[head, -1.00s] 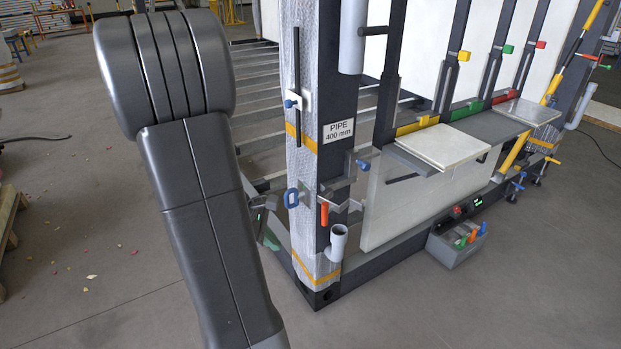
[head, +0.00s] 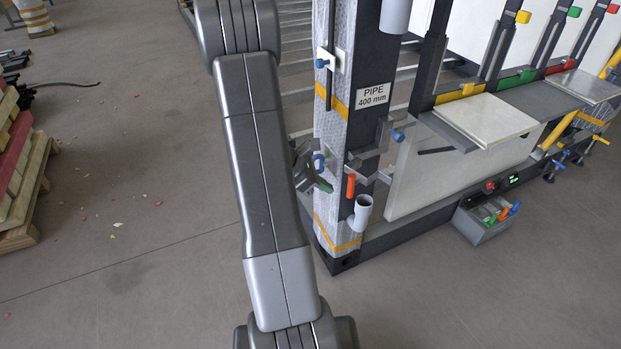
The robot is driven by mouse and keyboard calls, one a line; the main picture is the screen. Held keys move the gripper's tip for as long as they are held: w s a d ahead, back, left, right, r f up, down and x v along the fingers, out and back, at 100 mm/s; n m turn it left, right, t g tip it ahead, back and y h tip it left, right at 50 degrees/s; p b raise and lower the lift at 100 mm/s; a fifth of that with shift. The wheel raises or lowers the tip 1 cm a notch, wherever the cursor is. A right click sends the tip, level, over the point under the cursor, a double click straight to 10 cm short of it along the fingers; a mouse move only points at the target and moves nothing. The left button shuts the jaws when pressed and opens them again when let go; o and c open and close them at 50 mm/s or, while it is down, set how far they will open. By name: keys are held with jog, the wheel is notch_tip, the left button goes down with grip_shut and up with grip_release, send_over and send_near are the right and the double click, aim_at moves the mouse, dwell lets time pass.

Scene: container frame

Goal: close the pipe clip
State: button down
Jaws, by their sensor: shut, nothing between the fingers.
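The pipe clip is a grey metal clip (head: 368,181) low on the wrapped post. An orange lever (head: 351,186) hangs upright at its front, and a blue handle (head: 318,161) is at its left. The clip looks open, with no pipe between its parts. A short grey pipe stub (head: 362,211) stands below it, and a pipe end (head: 396,16) hangs high above. My gripper (head: 321,184), dark with green parts, is shut and empty close to the blue handle. My arm partly hides it, and I cannot tell whether it touches the handle.
The post carries a "PIPE 400 mm" label (head: 372,95) and a blue-knobbed clamp (head: 396,135). A pale slab (head: 487,120) juts out at right. A grey tool box (head: 482,222) sits by the frame's base.

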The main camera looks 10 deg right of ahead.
aim_at(362, 179)
jog(key=shift+w+d+r, duration=0.15)
jog(key=shift+d, duration=1.6)
jog(key=shift+d, duration=0.1)
